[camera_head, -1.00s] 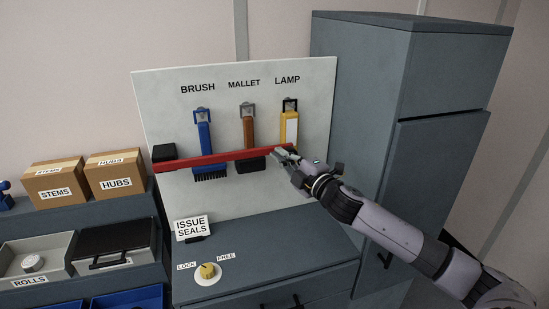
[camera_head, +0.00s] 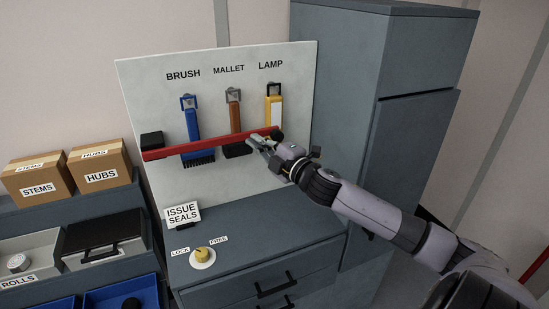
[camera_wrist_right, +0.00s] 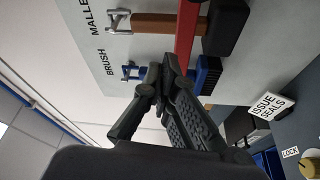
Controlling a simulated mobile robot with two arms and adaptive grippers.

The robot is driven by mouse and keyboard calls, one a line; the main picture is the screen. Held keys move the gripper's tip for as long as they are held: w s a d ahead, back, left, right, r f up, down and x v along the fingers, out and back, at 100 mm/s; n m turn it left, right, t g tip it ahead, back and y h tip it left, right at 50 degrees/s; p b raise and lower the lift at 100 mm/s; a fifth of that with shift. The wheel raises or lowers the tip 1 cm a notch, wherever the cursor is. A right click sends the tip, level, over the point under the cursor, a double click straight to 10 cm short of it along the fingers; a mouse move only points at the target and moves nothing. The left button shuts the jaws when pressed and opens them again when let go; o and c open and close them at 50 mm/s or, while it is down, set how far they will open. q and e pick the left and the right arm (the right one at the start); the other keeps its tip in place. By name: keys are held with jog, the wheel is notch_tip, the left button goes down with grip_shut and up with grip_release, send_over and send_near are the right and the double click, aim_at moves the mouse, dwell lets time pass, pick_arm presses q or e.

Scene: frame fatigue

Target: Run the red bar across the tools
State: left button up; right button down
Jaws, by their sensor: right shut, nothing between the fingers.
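The red bar (camera_head: 205,145) runs from a black block (camera_head: 152,144) at the left of the pale board to a black catch (camera_head: 277,133) under the lamp. It passes in front of the lower parts of the blue brush (camera_head: 191,122) and brown mallet (camera_head: 234,117); its right end is by the foot of the yellow lamp (camera_head: 274,108). My right gripper (camera_head: 252,141) is shut and empty, just below the bar between mallet and lamp. In the wrist view, the fingers (camera_wrist_right: 160,70) overlap the bar (camera_wrist_right: 185,32); contact is unclear. My left gripper is out of view.
Below the board is a grey cabinet top with an ISSUE SEALS sign (camera_head: 182,214) and a yellow LOCK/FREE knob (camera_head: 202,254). A tall grey cabinet (camera_head: 345,110) stands at right. Boxes (camera_head: 99,165) and bins fill the left shelves.

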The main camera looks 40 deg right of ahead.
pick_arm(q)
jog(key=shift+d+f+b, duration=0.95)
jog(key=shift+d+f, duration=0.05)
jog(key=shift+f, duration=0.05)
pick_arm(e)
jog(key=s+d, duration=0.1)
jog(key=s, duration=0.6)
jog(key=shift+s+d+f, duration=0.2)
jog(key=shift+s+f, duration=0.2)
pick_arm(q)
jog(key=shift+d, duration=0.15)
